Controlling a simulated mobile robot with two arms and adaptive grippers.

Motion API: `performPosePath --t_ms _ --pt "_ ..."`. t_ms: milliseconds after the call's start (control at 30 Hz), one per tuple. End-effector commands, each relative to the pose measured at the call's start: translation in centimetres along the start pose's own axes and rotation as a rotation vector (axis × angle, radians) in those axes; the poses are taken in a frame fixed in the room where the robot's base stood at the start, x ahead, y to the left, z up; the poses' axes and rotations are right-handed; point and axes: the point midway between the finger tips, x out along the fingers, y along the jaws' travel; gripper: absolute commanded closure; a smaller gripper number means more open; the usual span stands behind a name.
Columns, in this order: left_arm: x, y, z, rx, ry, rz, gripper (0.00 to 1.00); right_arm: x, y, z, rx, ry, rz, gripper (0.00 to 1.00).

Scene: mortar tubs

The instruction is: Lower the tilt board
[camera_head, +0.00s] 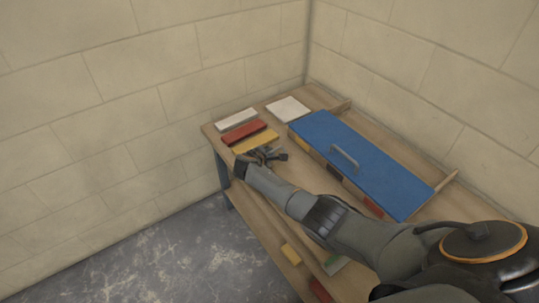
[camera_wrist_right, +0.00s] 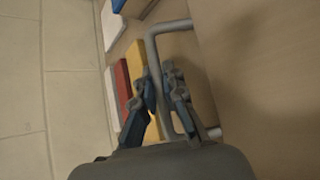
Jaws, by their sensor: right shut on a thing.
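My right gripper (camera_head: 264,156) reaches over the near left part of the table, beside the yellow block. In the wrist view it (camera_wrist_right: 166,88) is shut on a grey U-shaped handle (camera_wrist_right: 156,54), whose bar passes between the fingers. The handle's ends meet the edge of a broad brown board (camera_wrist_right: 255,75), which appears to be the tilt board. My arm hides much of this area in the head view, so I cannot tell the board's angle. My left gripper is out of view.
White (camera_head: 236,121), red (camera_head: 243,132) and yellow (camera_head: 256,141) blocks lie beside the gripper. A blue panel (camera_head: 378,172) with its own handle lies farther right on the table (camera_head: 212,132). Walls close the back and right.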

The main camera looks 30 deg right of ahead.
Motion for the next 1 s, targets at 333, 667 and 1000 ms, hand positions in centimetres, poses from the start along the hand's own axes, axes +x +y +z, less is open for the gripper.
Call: performPosePath --t_ms 333,667,1000 --pt "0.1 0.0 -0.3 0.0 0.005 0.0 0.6 0.2 -0.6 -0.3 -0.004 0.003 -0.008 1.0" --pt "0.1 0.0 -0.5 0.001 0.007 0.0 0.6 0.1 -0.5 -0.2 -0.003 0.002 -0.006 0.67" --pt "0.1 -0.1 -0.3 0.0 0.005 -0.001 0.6 -1.0 -0.4 -0.2 -0.002 0.002 -0.003 0.67"
